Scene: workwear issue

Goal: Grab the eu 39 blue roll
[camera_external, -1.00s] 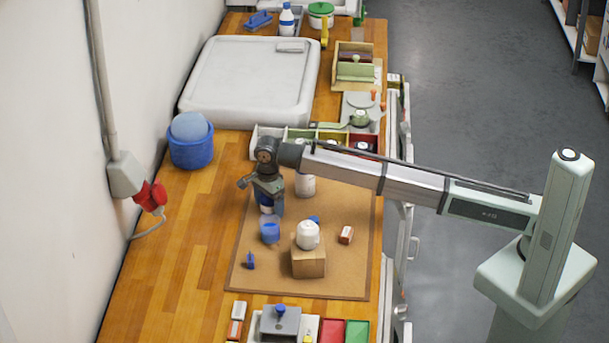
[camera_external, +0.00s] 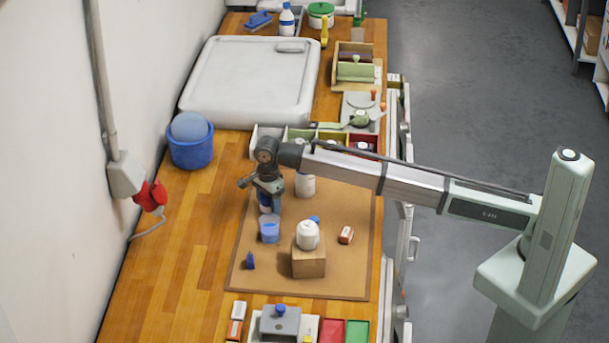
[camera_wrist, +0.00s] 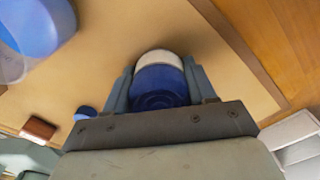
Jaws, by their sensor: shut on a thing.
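My gripper (camera_external: 268,204) points down over the left part of the brown mat. It is shut on a blue and white roll, which shows between the two fingers in the wrist view (camera_wrist: 158,85). The roll's blue end faces the wrist camera, with a white band at its far side. No size marking can be read on it. In the external view the fingers hide most of the roll, and I cannot tell whether it touches the mat. A clear cup with blue in it (camera_external: 269,230) stands just in front of the gripper.
The brown mat (camera_external: 345,275) also holds a white jar (camera_external: 308,236) on a wooden block (camera_external: 309,264), a white bottle (camera_external: 305,185), a red-brown block (camera_external: 346,235) and a small blue piece (camera_external: 250,261). Divided bins (camera_external: 330,138) stand behind.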

